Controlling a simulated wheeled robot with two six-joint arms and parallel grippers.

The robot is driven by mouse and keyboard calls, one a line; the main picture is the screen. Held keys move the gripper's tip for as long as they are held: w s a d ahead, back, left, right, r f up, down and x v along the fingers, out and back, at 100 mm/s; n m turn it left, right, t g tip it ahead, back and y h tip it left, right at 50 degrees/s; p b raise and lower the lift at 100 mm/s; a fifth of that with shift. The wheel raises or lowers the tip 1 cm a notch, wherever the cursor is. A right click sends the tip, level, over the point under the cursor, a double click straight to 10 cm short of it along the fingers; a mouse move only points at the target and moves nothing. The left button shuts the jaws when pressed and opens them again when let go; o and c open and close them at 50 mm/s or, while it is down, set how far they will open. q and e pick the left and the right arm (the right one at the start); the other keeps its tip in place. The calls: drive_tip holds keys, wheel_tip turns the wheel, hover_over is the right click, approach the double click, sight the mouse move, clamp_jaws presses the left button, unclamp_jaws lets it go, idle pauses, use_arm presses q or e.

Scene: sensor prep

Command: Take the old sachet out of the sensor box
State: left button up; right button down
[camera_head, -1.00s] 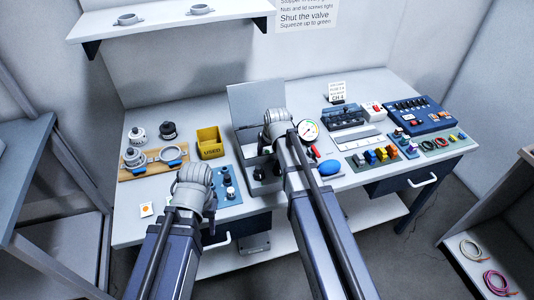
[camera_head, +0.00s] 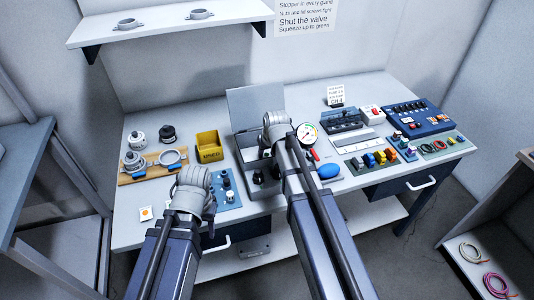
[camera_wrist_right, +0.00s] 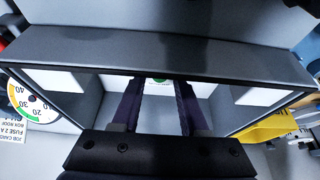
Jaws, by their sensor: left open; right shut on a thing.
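The sensor box (camera_head: 241,128) is a grey metal box with its lid (camera_head: 256,105) standing open at the table's middle. My right gripper (camera_head: 277,125) is over the box, its fingers hidden in the head view. In the right wrist view its fingers (camera_wrist_right: 160,84) reach down into the box, past the near rim (camera_wrist_right: 165,57). It is shut on the sachet (camera_wrist_right: 159,80), of which only a small white part with a green mark shows between the fingertips. My left gripper (camera_head: 195,185) is open over the table's front left, its fingertips mostly hidden.
A white packet with an orange dot (camera_head: 145,213) lies at the front left. A yellow bin marked USED (camera_head: 209,147) stands left of the box. A blue mat (camera_head: 228,190) with small parts, a gauge (camera_head: 307,133) and a blue bulb (camera_head: 329,171) are close by.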

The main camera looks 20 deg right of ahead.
sight(267, 156)
wheel_tip(267, 156, up, 10)
drive_tip(key=p, duration=0.9)
drive_tip(key=shift+f, duration=0.15)
